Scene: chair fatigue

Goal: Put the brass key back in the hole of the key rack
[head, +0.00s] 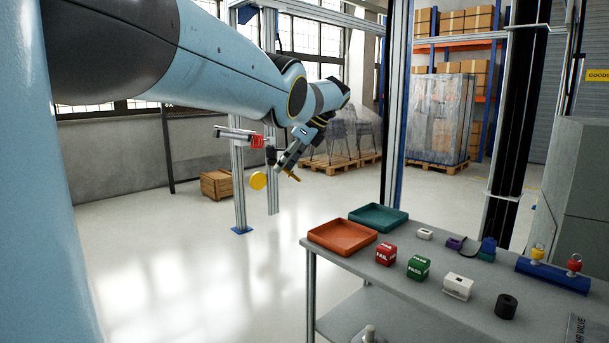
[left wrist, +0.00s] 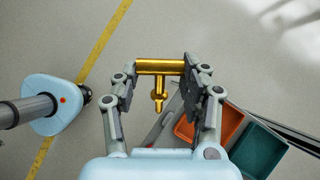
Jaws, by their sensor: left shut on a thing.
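My left gripper (head: 288,168) is in the air left of the table in the head view. It is shut on the brass key (head: 292,176), whose end pokes out below the fingers. In the left wrist view the brass key (left wrist: 160,68) is T-shaped. Its crossbar spans between the fingertips of the left gripper (left wrist: 160,85), and its stem points back toward the palm. A blue bar (head: 553,277) with a yellow-topped and a red-topped piece lies at the table's right; it may be the key rack, but I cannot make out a free hole. My right gripper is out of view.
The grey table (head: 410,290) holds an orange tray (head: 342,237), a teal tray (head: 378,217), a red cube (head: 385,254), a green cube (head: 418,267), a white block (head: 458,287) and a black cylinder (head: 506,306).

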